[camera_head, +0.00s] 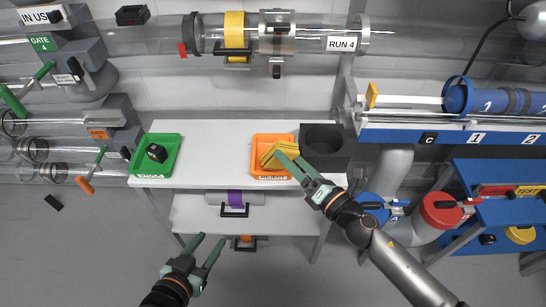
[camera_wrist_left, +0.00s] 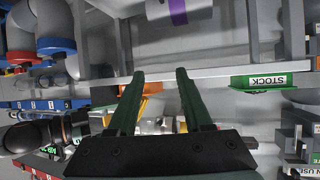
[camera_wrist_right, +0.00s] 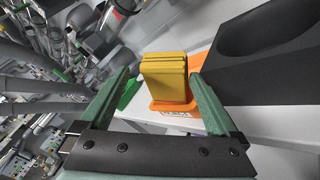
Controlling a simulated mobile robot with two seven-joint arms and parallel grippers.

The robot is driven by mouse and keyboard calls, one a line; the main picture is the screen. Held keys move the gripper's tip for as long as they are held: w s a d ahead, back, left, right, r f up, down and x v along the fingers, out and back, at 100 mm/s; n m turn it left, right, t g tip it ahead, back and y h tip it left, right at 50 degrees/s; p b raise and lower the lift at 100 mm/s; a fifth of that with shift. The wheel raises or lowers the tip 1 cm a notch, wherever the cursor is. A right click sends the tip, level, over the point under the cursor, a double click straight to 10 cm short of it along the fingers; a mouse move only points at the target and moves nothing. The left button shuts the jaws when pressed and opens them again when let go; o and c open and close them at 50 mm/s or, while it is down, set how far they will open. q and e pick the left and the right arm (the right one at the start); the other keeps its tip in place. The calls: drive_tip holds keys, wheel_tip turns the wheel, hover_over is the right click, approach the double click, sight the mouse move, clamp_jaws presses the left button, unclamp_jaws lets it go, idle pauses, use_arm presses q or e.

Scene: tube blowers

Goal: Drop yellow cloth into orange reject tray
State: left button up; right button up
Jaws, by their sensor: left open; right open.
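The yellow cloth (camera_head: 279,153) is a folded yellow block at the orange reject tray (camera_head: 257,171) on the white table. In the right wrist view the cloth (camera_wrist_right: 164,77) stands upright over the orange tray (camera_wrist_right: 172,105), between the finger lines. I cannot tell whether it touches the tray floor. My right gripper (camera_head: 287,163) is open, with its fingertips at the cloth in the head view. In its wrist view the fingers (camera_wrist_right: 160,85) are spread on both sides of the cloth. My left gripper (camera_head: 208,244) is open and empty in front of the table.
A green tray (camera_head: 137,165) holding a dark cube (camera_head: 157,153) stands at the table's left. The table (camera_head: 215,150) is bare between the trays. Blue racks (camera_head: 470,133) stand at right.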

use_arm(q)
drive_tip(key=shift+m+t+h, duration=0.3)
drive_tip(key=shift+t, duration=0.6)
drive_tip(key=r, duration=0.1)
drive_tip(key=w+r, duration=0.2)
drive_tip(key=r, duration=0.1)
drive_tip(key=shift+w+r+b, duration=0.1)
drive_tip(key=shift+b, duration=0.2)
use_arm(e)
drive_tip(key=v, duration=0.7)
drive_tip(key=shift+r, duration=0.2)
